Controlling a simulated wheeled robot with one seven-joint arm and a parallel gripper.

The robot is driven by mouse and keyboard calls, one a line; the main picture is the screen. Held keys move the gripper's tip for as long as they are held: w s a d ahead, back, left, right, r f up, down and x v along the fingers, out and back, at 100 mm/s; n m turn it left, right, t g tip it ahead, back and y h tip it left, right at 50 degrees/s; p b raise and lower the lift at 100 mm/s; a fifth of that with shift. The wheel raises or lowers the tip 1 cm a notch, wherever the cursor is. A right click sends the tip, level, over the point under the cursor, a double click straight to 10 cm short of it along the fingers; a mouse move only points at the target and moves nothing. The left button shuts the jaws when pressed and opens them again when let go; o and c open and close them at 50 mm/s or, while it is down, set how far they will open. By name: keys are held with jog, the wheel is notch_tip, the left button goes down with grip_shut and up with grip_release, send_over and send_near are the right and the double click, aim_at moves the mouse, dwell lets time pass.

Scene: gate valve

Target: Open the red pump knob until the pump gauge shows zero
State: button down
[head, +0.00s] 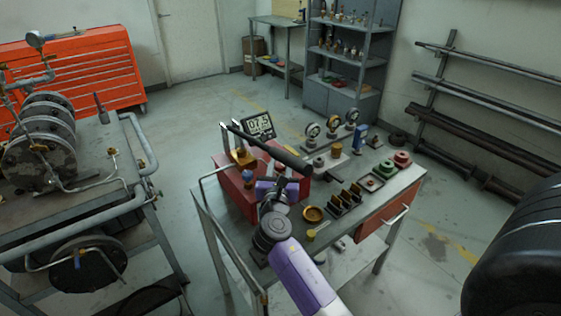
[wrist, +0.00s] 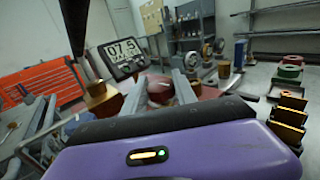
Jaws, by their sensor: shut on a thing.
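The red pump (head: 232,185) is a red box on the workbench, with a long black lever (head: 268,148) across its top. The pump gauge (head: 258,125) is a dark digital display behind it. It reads 07.5, also in the wrist view (wrist: 124,50). The red knob (wrist: 160,90) shows in the wrist view between the two grey fingers of my gripper (wrist: 161,84). My gripper is shut on it. In the head view my purple wrist and the lever hide the knob and fingertips.
The lever passes close over my wrist. A pipe rig (head: 70,150) stands left, with open floor between.

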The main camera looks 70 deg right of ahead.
jog(key=shift+s+r+n+t+y+p, duration=0.1)
jog(key=shift+r+n+t+y+p, duration=0.25)
jog(key=shift+n+t+p, duration=0.55)
jog(key=n+t+y+p, duration=0.1)
jog(key=t+y+p, duration=0.1)
jog(key=t+p, duration=0.1)
jog(key=shift+f+n+p, duration=0.25)
jog(key=shift+n+p, duration=0.05)
jog(key=shift+n, duration=0.1)
jog(key=shift+f+n+t+y+p, duration=0.1)
jog(key=shift+n+t+y+p, duration=0.6)
jog(key=shift+t+p, duration=0.2)
jog(key=shift+t+p, duration=0.3)
jog(key=shift+p, duration=0.05)
